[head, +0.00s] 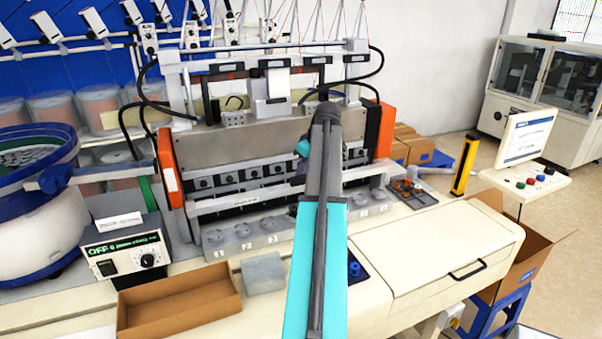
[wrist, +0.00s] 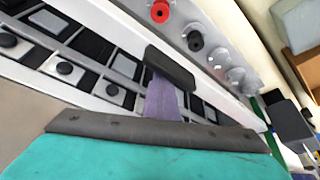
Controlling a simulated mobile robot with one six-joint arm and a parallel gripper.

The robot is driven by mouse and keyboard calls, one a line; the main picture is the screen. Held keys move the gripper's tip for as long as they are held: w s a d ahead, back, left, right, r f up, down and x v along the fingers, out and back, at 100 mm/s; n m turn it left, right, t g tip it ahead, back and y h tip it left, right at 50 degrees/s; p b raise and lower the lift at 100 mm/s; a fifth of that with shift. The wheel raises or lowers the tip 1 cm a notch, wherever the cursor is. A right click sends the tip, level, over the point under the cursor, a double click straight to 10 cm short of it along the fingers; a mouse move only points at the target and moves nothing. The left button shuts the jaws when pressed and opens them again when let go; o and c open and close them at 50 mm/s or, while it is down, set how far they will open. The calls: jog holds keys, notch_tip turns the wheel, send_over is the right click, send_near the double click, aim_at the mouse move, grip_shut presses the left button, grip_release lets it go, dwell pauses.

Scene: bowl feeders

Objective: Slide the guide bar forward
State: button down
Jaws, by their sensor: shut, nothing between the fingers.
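What looks like the guide bar (head: 232,201) is a long pale bar running left to right across the front of the machine, below a row of dark square blocks. In the wrist view a pale bar (wrist: 118,35) runs diagonally from upper left to lower right. My gripper (wrist: 170,68) is shut and empty, with its dark tip over or against this bar; contact cannot be told.
Numbered round stations (head: 243,230) line the ledge in front of the bar. Orange end panels (head: 168,168) stand at both machine sides.

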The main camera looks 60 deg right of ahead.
aim_at(303, 183)
jog(key=shift+s+a+f, duration=0.4)
jog(key=shift+s+a, duration=0.15)
jog(key=shift+s, duration=0.1)
jog(key=shift+s+a+f, duration=0.35)
jog(key=shift+s+a, duration=0.15)
jog(key=shift+s, duration=0.15)
jog(key=shift+w+d, duration=0.25)
jog(key=shift+w, duration=0.1)
jog(key=shift+r, duration=0.15)
jog(key=shift+w+d+r+p, duration=0.15)
jog(key=shift+r+p, duration=0.2)
jog(key=shift+r, duration=0.1)
jog(key=shift+w+d+r+p, duration=0.1)
jog(key=shift+d+r+p, duration=0.05)
jog(key=shift+r+p, duration=0.25)
jog(key=shift+d+r+p, duration=0.1)
jog(key=shift+r+p, duration=0.95)
jog(key=shift+r, duration=2.65)
